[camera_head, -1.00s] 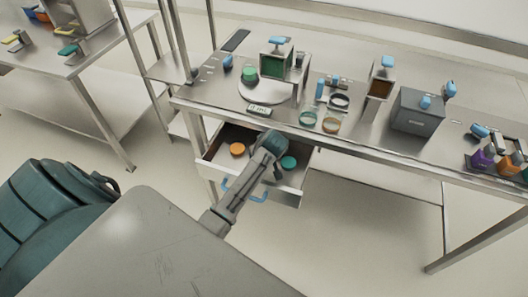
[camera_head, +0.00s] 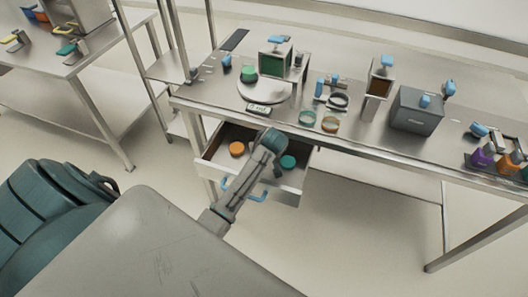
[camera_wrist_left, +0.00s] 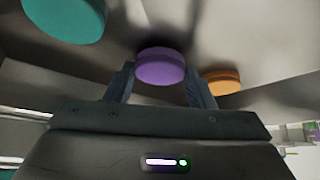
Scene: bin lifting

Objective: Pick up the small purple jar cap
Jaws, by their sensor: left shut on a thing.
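The small purple jar cap (camera_wrist_left: 160,66) is between the two fingers of my left gripper (camera_wrist_left: 161,84) in the left wrist view, and the fingers are shut on it. In the head view my left arm reaches into the open drawer (camera_head: 292,198), and its own wrist hides the gripper and the purple cap. An orange cap (camera_head: 237,148) lies in the drawer left of my wrist, and a teal cap (camera_head: 288,162) lies right of it. Both also show in the left wrist view, the orange cap (camera_wrist_left: 222,82) to the right and a teal cap (camera_wrist_left: 66,18) at upper left. My right gripper is not in view.
The drawer hangs under a steel table (camera_head: 350,140) and has a blue handle (camera_head: 245,190). On the table stand a green-fronted stand (camera_head: 277,64), a grey box (camera_head: 415,112) and two rings (camera_head: 308,118). A second table (camera_head: 75,70) is at left. The floor at right is clear.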

